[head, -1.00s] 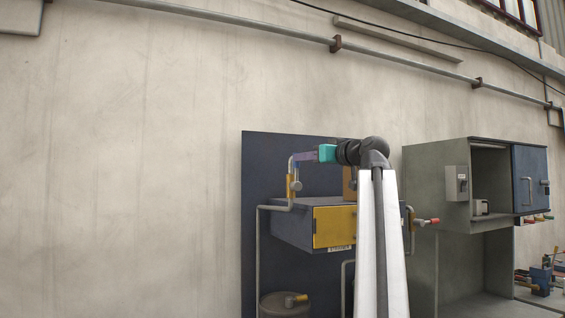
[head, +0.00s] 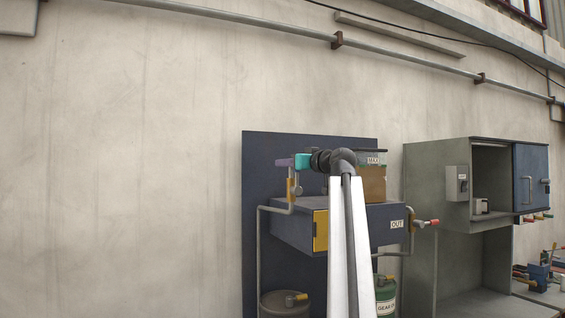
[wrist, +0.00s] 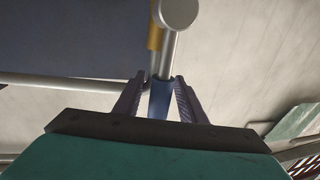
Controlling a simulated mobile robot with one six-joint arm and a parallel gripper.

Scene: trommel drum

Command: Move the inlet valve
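The inlet valve appears to be the brass-coloured fitting (head: 291,189) on the bent grey pipe at the left of the dark blue unit. A grey knob hangs beside it. In the wrist view, a blue handle-like bar (wrist: 160,98) lies between the two fingers, with narrow gaps visible on both sides. The fingers look open around it. The grey round knob (wrist: 176,12) and pipe show just beyond the fingertips. Contact with the bar cannot be seen.
My arm crosses in front of the blue box (head: 385,222), labelled OUT. A brown-filled tank marked MAX (head: 372,184) stands on it. Drums (head: 285,304) stand below. A grey cabinet (head: 420,190) is at right. The wall at left is clear.

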